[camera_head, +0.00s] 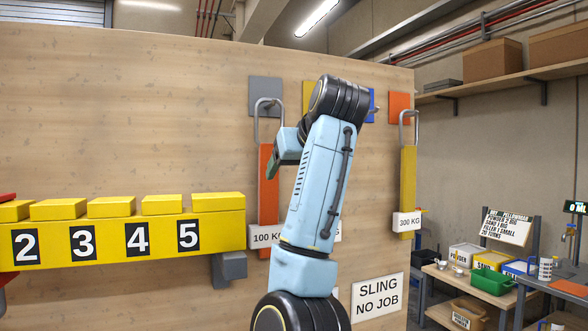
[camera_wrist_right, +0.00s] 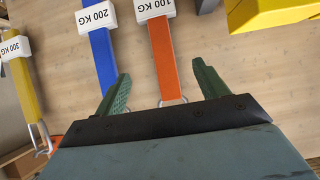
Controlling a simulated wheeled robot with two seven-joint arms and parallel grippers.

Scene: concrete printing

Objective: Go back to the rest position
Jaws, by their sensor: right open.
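My right arm rises through the middle of the head view. Its gripper (camera_head: 274,160) is at the upper left of the arm, in front of the orange 100 KG sling (camera_head: 268,190). In the right wrist view the two green fingers of the right gripper (camera_wrist_right: 162,84) are spread apart with nothing held. The orange sling (camera_wrist_right: 166,62) shows between and beyond them, seemingly apart from them. The blue 200 KG sling (camera_wrist_right: 100,55) is beside it, close to the left finger in the picture. My left gripper is in neither view.
A wooden board (camera_head: 130,110) carries the slings, including a yellow 300 KG one (camera_head: 408,190). A yellow numbered rack (camera_head: 110,242) stands at left. A "SLING NO JOB" sign (camera_head: 378,297) is low on the board. Shelves with a green bin (camera_head: 491,280) stand at right.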

